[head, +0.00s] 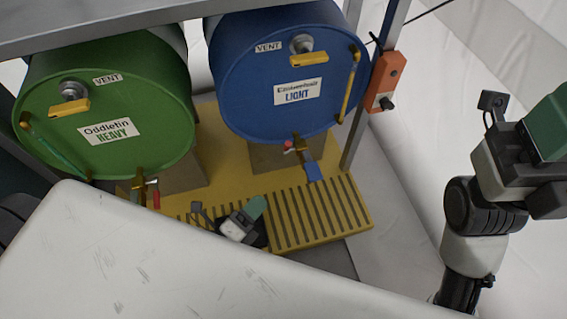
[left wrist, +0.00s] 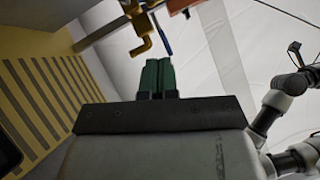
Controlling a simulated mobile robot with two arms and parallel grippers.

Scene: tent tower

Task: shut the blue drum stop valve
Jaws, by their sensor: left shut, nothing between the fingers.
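The blue drum (head: 285,100) lies on its side in the rack, with a label reading LIGHT. A brass tap with a blue lever (head: 313,171) sits at its lower edge; a small red part shows beside it. In the left wrist view the blue lever (left wrist: 162,36) is thin and stands beside the brass tap (left wrist: 141,28). My left gripper (head: 256,206) is below and left of the tap, apart from it. Its green fingers (left wrist: 158,74) are together and empty. My right gripper (head: 552,125) is at the far right; its finger gap is not clear.
A green drum (head: 110,120) labelled HEAVY lies at left, with a red-handled tap (head: 155,197). A yellow slatted platform (head: 350,225) is beneath the drums. An orange box (head: 383,82) is on the right post. Pale floor to the right is open.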

